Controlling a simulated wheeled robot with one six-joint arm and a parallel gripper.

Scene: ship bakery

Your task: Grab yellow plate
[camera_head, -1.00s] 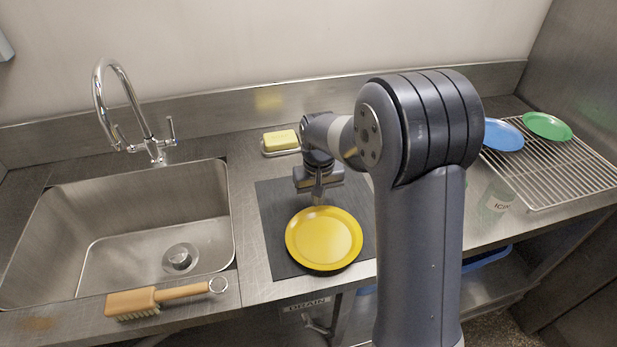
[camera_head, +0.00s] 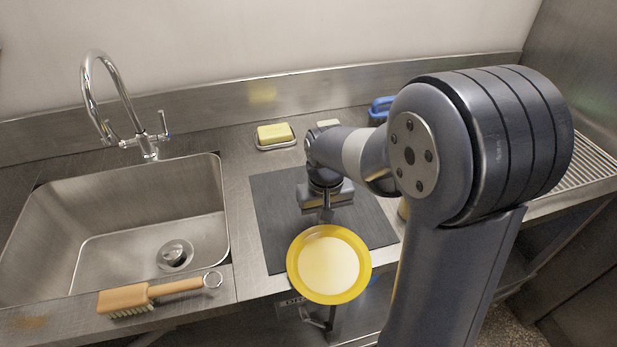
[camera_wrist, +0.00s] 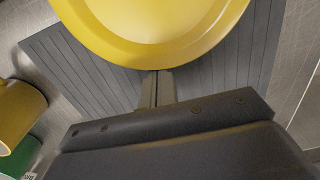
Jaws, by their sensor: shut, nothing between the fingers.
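The yellow plate (camera_head: 329,264) lies face up at the front of the dark ribbed mat (camera_head: 278,215), its near part past the counter's front edge in the head view. My gripper (camera_head: 327,216) is at the plate's far rim, pointing down, with its fingers together and nothing between them. In the wrist view the closed fingertips (camera_wrist: 157,82) are right at the rim of the yellow plate (camera_wrist: 155,50); I cannot tell whether they touch it. The plate's underside is hidden.
The sink (camera_head: 120,230) with its tap (camera_head: 125,105) is on the left. A wooden brush (camera_head: 150,296) lies on its front ledge. Yellow soap (camera_head: 274,133) sits behind the mat. A wire rack (camera_head: 590,158) is at the right, partly hidden by my arm. A yellow mug-like object (camera_wrist: 18,112) shows in the wrist view.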

